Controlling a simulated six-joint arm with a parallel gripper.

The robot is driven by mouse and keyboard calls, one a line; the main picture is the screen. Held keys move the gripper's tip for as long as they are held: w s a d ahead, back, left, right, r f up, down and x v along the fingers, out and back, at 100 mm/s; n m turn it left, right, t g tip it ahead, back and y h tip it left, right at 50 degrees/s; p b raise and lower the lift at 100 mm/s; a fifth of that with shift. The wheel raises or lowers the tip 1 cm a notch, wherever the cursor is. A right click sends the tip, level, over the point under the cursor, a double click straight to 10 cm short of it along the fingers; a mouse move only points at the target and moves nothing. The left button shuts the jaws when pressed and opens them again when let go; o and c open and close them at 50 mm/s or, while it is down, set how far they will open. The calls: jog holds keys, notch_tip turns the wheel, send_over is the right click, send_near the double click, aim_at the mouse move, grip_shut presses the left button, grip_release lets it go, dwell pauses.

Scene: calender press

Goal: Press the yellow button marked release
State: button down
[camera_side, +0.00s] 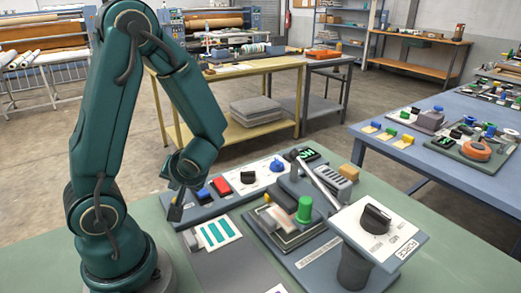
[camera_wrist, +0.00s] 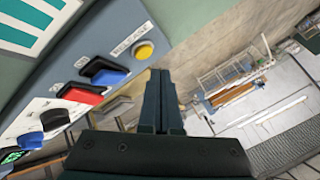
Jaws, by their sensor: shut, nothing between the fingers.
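The yellow button (camera_wrist: 143,50) is a round button at the end of the control panel (camera_wrist: 128,22) in the wrist view, beside lettering that appears to read release. I cannot make it out in the side view, where my gripper is in front of that end of the panel. My gripper (camera_wrist: 160,76) is shut and empty, its fingertips just below and right of the button in the wrist picture. In the side view my gripper (camera_side: 175,213) hangs pointing down at the panel's left end. Whether it touches anything is not clear.
Beside the button are a blue switch (camera_side: 203,195), a red switch (camera_side: 221,186) and a black knob (camera_side: 247,176). A card with teal stripes (camera_side: 216,231) lies in front. A press with a green knob (camera_side: 305,209) and a force dial box (camera_side: 378,226) stand to the right.

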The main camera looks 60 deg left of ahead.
jog(key=shift+r, duration=2.05)
jog(key=w+d+r+m+t+h, duration=0.1)
jog(key=d+r+m+t+h, duration=0.2)
jog(key=d, duration=0.6)
jog(key=w+d+r+m+t+h, duration=0.1)
jog(key=d+r+m+t+h, duration=0.2)
jog(key=d+m+h, duration=0.3)
jog(key=d+m, duration=0.1)
jog(key=d, duration=0.3)
jog(key=shift+d+r+t, duration=0.2)
jog(key=shift+r+t, duration=0.05)
jog(key=shift+t, duration=0.05)
